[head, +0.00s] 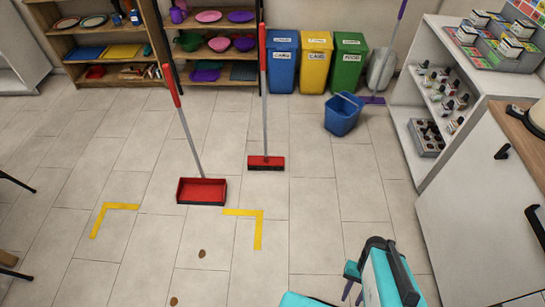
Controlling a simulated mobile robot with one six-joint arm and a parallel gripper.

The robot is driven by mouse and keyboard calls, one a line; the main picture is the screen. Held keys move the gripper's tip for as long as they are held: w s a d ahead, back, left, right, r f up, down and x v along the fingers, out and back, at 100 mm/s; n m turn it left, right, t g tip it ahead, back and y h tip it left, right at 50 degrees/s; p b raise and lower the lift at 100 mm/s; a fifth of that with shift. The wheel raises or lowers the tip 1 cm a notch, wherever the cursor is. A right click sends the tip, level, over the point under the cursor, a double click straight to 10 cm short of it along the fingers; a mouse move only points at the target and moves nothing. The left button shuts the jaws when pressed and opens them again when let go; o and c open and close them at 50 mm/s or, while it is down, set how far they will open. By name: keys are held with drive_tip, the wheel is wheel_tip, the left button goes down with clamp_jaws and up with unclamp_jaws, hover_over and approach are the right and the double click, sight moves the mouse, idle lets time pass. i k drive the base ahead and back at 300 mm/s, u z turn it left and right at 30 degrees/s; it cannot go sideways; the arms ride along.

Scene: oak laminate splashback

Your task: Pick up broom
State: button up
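The broom (266,162) stands upright on the tiled floor in the head view. It has a red brush head, a grey pole and a red grip at the top. A red long-handled dustpan (202,191) stands to its left and a little nearer, its handle leaning left. My gripper (353,294) is small at the bottom right, beside my teal arm. Its two dark prongs look apart with nothing between them. It is well short of the broom and to its right.
Yellow corner marks (258,228) and small brown bits (202,253) lie on the floor. Blue, yellow and green bins (316,65) and a blue bucket (342,115) stand behind. A white shelf unit (440,105) and cabinet (480,200) line the right. The middle floor is mostly clear.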

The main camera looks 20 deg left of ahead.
sight(266, 160)
drive_tip(key=z, duration=1.25)
drive_tip(key=k, duration=0.15)
drive_tip(key=u, duration=3.65)
drive_tip(key=i, duration=0.95)
drive_tip(key=u, duration=0.15)
drive_tip(key=k, duration=0.4)
